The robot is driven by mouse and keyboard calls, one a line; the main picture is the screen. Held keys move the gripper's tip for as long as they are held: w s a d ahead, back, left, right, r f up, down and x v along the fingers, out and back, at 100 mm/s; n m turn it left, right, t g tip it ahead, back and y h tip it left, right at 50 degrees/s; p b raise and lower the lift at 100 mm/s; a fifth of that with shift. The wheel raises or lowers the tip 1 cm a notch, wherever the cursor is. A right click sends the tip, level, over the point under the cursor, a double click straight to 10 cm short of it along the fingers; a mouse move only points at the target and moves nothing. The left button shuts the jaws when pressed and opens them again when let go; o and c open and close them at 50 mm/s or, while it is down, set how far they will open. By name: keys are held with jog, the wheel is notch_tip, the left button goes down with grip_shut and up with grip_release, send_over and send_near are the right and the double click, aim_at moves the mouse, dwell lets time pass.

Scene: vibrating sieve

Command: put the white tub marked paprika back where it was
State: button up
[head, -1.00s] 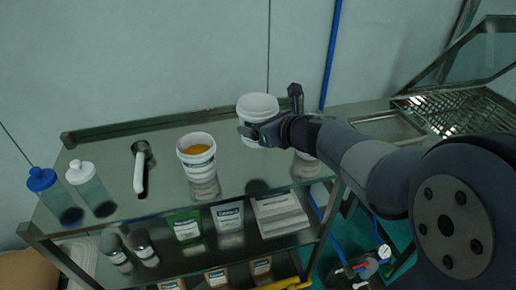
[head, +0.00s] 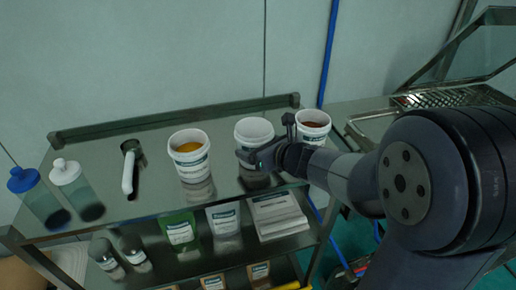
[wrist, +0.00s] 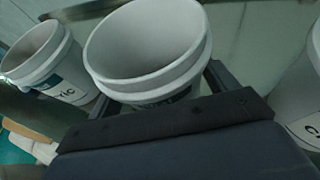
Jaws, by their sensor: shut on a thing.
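My gripper (head: 247,158) is shut on a white tub (head: 254,131) over the top of the steel shelf (head: 115,205). The tub stands about upright, and its inside looks pale in the head view. The held tub (wrist: 150,45) fills the middle of the wrist view, between my fingers; its label is mostly hidden and I cannot read it. It is low, close to the shelf top; I cannot tell whether it touches.
A white tub with yellow contents (head: 190,163) stands left of the held tub, and one with red contents (head: 314,131) stands right. A scoop (head: 128,171) and two bottles (head: 33,187) (head: 72,180) are further left. Pouches and jars sit on the lower shelf.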

jog(key=shift+f, duration=0.1)
jog(key=o, duration=1.1)
jog(key=shift+r, duration=0.25)
jog(key=p+v, duration=0.1)
jog(key=v, duration=1.1)
jog(key=shift+f, duration=0.2)
